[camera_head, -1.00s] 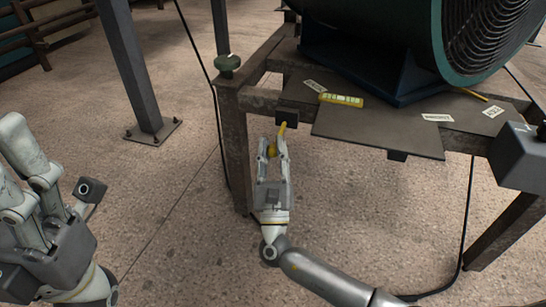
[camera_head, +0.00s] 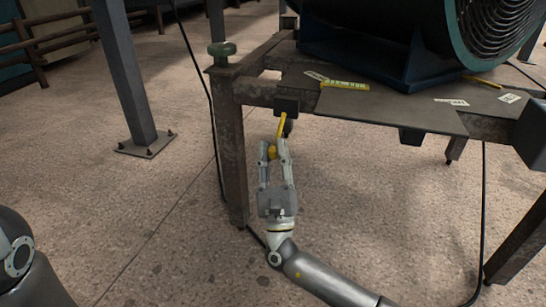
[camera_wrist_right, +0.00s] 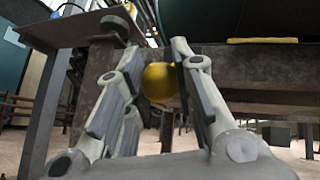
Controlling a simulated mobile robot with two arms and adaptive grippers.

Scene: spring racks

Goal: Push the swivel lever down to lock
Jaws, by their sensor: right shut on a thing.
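The swivel lever (camera_head: 281,132) is a yellow rod with a round yellow knob (camera_wrist_right: 158,82) at its lower end. It hangs from a dark block (camera_head: 286,105) under the table's front left edge and points down, slightly tilted to the left. My right gripper (camera_head: 274,145) reaches up from below and is shut on the knob. In the right wrist view the knob sits between the two fingers, near their tips. My left gripper is not in view.
The metal table's left leg (camera_head: 232,150) stands just left of my right gripper. A green knob (camera_head: 222,49) tops that corner. A large fan (camera_head: 420,40), a yellow level (camera_head: 344,86) and paper tags are on the table. Open floor lies in front.

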